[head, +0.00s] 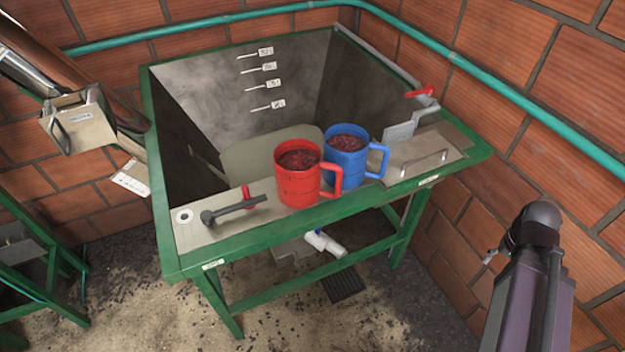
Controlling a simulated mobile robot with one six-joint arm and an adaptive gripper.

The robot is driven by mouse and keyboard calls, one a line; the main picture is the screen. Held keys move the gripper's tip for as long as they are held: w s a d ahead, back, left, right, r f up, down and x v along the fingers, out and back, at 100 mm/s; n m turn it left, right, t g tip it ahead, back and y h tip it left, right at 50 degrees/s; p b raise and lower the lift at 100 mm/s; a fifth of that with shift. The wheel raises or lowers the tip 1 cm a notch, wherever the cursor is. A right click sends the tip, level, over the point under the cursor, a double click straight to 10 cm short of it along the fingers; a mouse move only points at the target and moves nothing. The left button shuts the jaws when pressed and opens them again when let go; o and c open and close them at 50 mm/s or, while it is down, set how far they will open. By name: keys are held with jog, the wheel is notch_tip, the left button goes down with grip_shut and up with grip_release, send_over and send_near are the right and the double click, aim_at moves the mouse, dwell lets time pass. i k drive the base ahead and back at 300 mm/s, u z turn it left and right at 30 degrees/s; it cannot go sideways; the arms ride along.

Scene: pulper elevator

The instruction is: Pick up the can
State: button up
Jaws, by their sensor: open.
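Two cans with side handles stand upright on the front ledge of the green-framed tank (195,232). The red can (298,186) is at the left and the blue can (343,163) is just behind it to the right. Both are filled with dark red, berry-like contents, and their handles point right. From this view I cannot tell whether the cans touch. The red can's handle overlaps part of the blue can. My gripper is not in view; only a dark part of my own body shows at the lower right, well apart from the cans.
A black lever (234,208) with a red handle lies left of the red can. A metal handle (425,163) and a red-handled gate (402,125) are at the right. Brick walls (560,90) and a teal pipe (520,105) close in behind. A white valve (325,243) hangs below.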

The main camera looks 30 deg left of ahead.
aim_at(299, 163)
jog(key=z, duration=0.1)
jog(key=k, duration=2)
jog(key=u, duration=0.7)
jog(key=i, duration=1)
jog(key=u, duration=0.1)
